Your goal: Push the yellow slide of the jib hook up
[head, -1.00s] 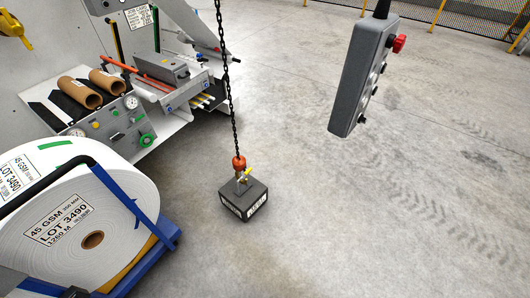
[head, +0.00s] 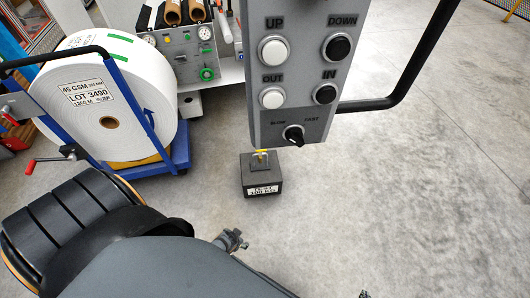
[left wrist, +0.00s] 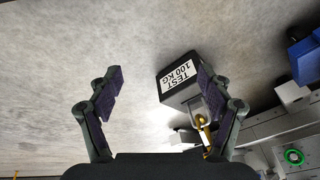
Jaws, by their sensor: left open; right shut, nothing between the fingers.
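A dark test weight (head: 262,178) stands on the floor in the head view, with a small metal eye on top. A bit of yellow (head: 260,153) shows above it, apparently the slide of the jib hook; the pendant hides the rest of the hook and the chain. In the left wrist view the weight (left wrist: 178,78) lies beyond the right finger, and a yellow part (left wrist: 204,128) shows close beside that finger, partly covered. My left gripper (left wrist: 155,98) is open, with nothing between its fingers.
A grey control pendant (head: 292,115) with UP, DOWN, OUT and IN buttons hangs close in front. A large white roll (head: 105,95) sits on a blue cart at the left, with a red crank (head: 45,160) near it. Floor at the right is clear.

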